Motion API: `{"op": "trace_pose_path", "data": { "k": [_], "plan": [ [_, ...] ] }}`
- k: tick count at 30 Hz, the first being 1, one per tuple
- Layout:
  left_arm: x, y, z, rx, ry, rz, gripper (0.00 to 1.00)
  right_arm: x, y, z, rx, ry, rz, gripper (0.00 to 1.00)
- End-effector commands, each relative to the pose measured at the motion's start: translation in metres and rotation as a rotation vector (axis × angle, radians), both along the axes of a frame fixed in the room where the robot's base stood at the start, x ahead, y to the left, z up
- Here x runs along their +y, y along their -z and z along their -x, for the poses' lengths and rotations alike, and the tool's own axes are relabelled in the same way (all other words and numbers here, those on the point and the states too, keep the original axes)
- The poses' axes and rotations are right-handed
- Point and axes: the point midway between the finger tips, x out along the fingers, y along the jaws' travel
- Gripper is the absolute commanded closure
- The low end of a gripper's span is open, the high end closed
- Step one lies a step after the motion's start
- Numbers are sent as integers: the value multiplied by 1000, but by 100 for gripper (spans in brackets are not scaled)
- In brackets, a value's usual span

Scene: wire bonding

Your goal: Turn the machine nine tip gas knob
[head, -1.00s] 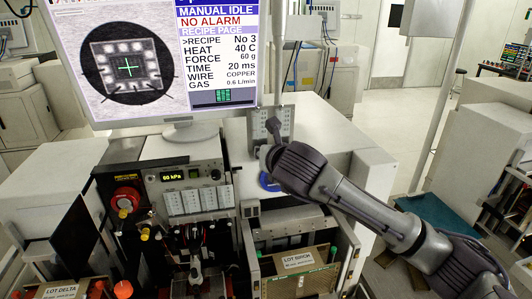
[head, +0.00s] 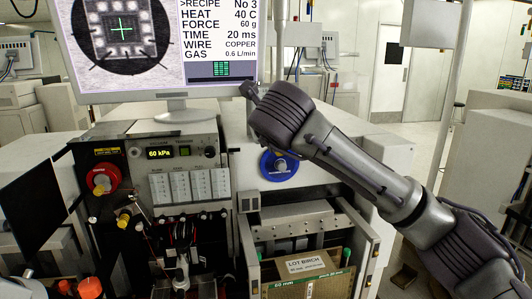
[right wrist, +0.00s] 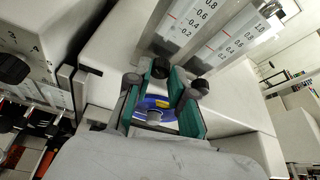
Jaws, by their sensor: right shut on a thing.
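No label naming the tip gas knob is readable. In the head view my right gripper (head: 250,91) is below the monitor's right corner, and the arm hides the flowmeters. My left gripper is not in view.
A monitor (head: 172,104) stands left of my right gripper. A blue disc (head: 268,165) with a grey hub is on the machine front below. A red knob (head: 99,178) and a 60 kPa display sit on the left panel. An open bay holds a LOT BIRCH box (head: 312,287).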

Motion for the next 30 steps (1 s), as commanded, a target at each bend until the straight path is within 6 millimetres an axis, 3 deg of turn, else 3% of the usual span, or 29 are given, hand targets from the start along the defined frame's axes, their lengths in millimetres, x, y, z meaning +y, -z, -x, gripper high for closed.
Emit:
{"op": "trace_pose_path", "data": {
  "k": [1, 3, 14, 15, 19, 30],
  "plan": [
    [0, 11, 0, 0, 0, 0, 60, 0, 2, 0, -15, 1, 28, 100],
    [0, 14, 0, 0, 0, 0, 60, 1, 0, 0, -19, 1, 60, 100],
    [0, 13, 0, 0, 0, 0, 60, 1, -3, 0, -20, 0, 82, 100],
    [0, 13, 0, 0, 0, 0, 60, 1, -3, 0, -20, 0, 82, 75],
    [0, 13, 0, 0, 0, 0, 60, 1, -2, 0, -19, -1, 82, 53],
    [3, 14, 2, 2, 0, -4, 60, 1, -2, 4, -17, -1, 81, 53]
  ]
}}
